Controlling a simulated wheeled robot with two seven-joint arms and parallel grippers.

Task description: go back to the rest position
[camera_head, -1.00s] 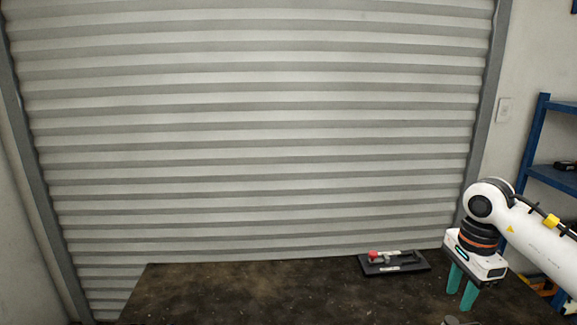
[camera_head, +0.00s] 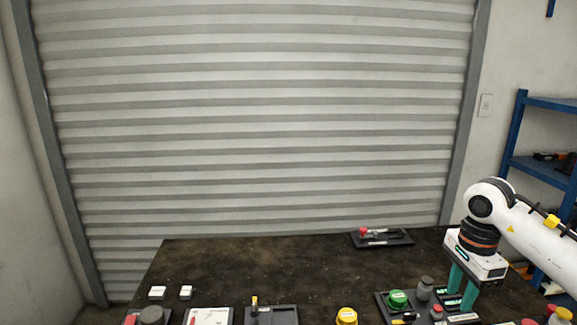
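My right gripper (camera_head: 460,290) is at the right of the head view, pointing down, with two teal fingers that stand apart. I see nothing held between them. It hangs over the right part of the dark table (camera_head: 250,265), in front of a black panel (camera_head: 384,309) with a green knob (camera_head: 397,299) and a grey knob (camera_head: 425,288). Whether the fingers touch the panel I cannot tell. My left gripper is not in the view.
A black fixture with a red knob (camera_head: 382,238) sits at the table's back edge. A blue shelf (camera_head: 545,135) stands right; a shutter (camera_head: 260,120) is behind. The table's middle is clear.

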